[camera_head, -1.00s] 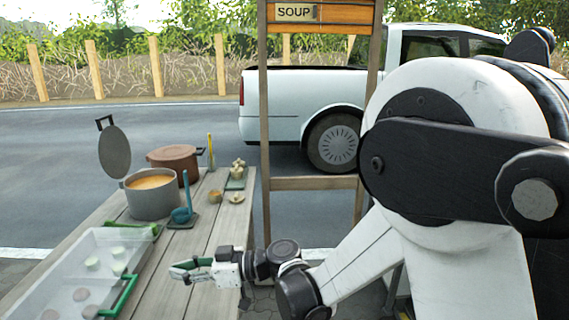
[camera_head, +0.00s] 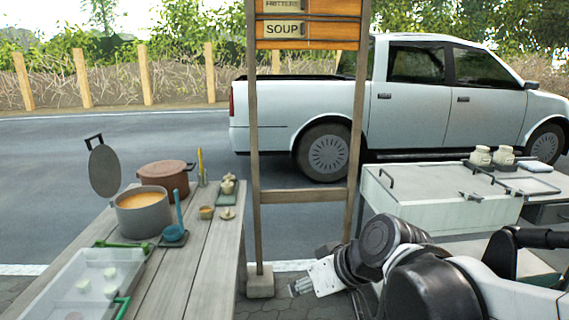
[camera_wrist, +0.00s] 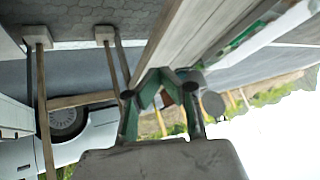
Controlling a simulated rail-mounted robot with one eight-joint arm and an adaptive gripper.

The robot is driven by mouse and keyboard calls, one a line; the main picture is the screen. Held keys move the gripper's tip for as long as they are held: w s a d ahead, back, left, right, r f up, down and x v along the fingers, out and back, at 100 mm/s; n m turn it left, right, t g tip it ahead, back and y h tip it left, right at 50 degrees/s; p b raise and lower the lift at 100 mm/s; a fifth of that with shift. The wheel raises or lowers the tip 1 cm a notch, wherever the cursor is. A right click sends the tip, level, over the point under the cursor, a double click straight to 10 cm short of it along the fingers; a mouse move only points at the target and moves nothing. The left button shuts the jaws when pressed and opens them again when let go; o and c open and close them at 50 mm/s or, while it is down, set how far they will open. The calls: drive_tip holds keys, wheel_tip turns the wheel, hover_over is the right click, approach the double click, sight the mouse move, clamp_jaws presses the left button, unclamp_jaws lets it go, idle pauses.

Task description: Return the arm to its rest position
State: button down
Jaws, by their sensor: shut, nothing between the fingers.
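My gripper (camera_head: 300,288) is shut and empty in the head view. It hangs low over the pavement, right of the wooden table (camera_head: 206,262) and near the foot of the sign stand. My folded arm reaches in from the lower right. In the wrist view my gripper's green fingers (camera_wrist: 163,84) come together at their tips, with nothing held. The wrist view is upside down.
The table carries a soup pot (camera_head: 143,212), a brown pot (camera_head: 166,176), a blue ladle (camera_head: 178,222) and a clear tray (camera_head: 62,300). A wooden sign stand (camera_head: 252,180) rises beside my gripper. A white counter (camera_head: 440,210) stands right; a white pickup (camera_head: 400,110) is behind.

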drive_tip(key=s+d+m+h+p, duration=0.1)
drive_tip(key=s+d+m+h, duration=0.2)
drive_tip(key=d, duration=0.5)
drive_tip(key=s+d+r+m+t+h+p, duration=0.1)
drive_tip(key=s+d+m+h, duration=0.2)
drive_tip(key=s+d, duration=0.3)
drive_tip(key=d, duration=0.3)
drive_tip(key=shift+s+r+t, duration=0.3)
